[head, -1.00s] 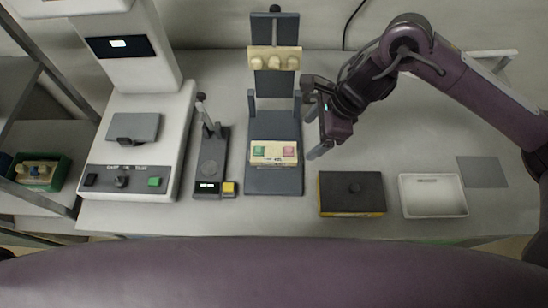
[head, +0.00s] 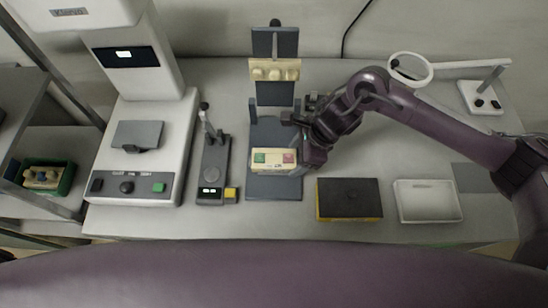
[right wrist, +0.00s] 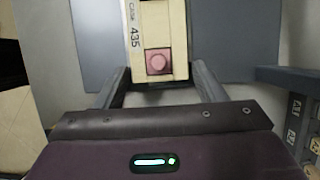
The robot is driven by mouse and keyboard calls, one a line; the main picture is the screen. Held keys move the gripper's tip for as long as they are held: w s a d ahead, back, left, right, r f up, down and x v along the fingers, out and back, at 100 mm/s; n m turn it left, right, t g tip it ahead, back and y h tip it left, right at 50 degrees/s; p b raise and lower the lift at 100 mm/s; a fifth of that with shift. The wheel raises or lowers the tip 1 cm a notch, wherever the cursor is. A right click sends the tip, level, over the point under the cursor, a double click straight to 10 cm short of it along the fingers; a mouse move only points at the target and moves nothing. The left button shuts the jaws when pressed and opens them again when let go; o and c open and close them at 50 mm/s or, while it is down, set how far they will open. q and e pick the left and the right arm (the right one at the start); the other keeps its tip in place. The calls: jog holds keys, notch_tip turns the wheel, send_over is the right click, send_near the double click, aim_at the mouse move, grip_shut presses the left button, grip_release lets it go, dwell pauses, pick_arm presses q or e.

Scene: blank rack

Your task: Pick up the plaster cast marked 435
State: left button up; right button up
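The plaster cast marked 435 (head: 264,167) is a cream block with a green patch on its left and a pink one on its right. It lies at the lower front of the grey stand (head: 262,189). In the right wrist view the cast (right wrist: 158,20) shows its 435 label and a round pink button. My right gripper (head: 297,162) is at the cast's right end. In the right wrist view the fingers of this gripper (right wrist: 161,74) stand apart, one on each side of that end, with a narrow gap at the right finger. My left gripper is not in view.
A second cream piece with bumps (head: 273,70) sits higher on the stand. A small post device (head: 212,170) and a large white machine (head: 140,165) are left. A black-topped yellow box (head: 348,199), white tray (head: 427,215) and magnifier (head: 409,54) are right.

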jog(key=c, duration=0.7)
jog(key=shift+c, duration=0.4)
jog(key=shift+r, duration=0.15)
